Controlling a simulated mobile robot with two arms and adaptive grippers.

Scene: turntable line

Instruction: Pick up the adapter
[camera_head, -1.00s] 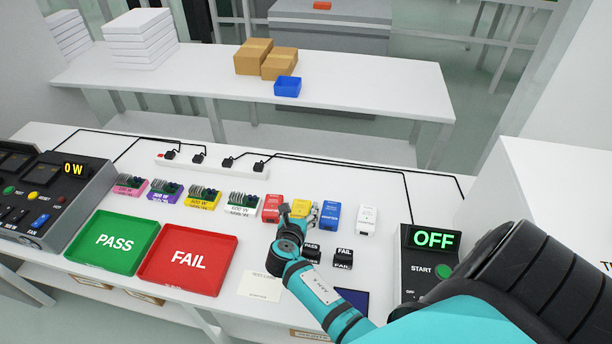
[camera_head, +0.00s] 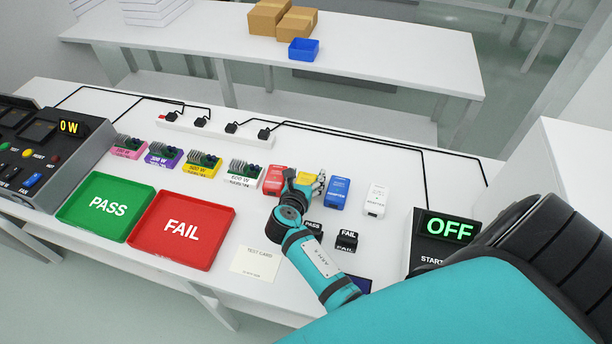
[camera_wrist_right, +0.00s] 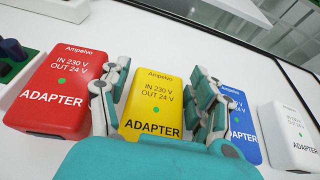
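Four adapters stand in a row on the white bench: red (camera_head: 273,180), yellow (camera_head: 306,178), blue (camera_head: 337,191) and white (camera_head: 376,200). In the right wrist view, the yellow adapter (camera_wrist_right: 155,105) lies between the fingers of my right gripper (camera_wrist_right: 160,75). The red adapter (camera_wrist_right: 55,90) is left of the fingers; the blue (camera_wrist_right: 243,130) and white (camera_wrist_right: 290,135) adapters are to the right. My right gripper (camera_head: 304,180) is open, one finger on each side of the yellow adapter, with gaps showing. It partly hides that adapter in the head view. My left gripper is out of view.
A green PASS tray (camera_head: 106,206) and a red FAIL tray (camera_head: 182,230) lie left. Several labelled boards stand behind them, near a power strip (camera_head: 215,131). Small black PASS and FAIL blocks (camera_head: 346,240) sit close to my right arm. An OFF panel (camera_head: 444,230) stands right.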

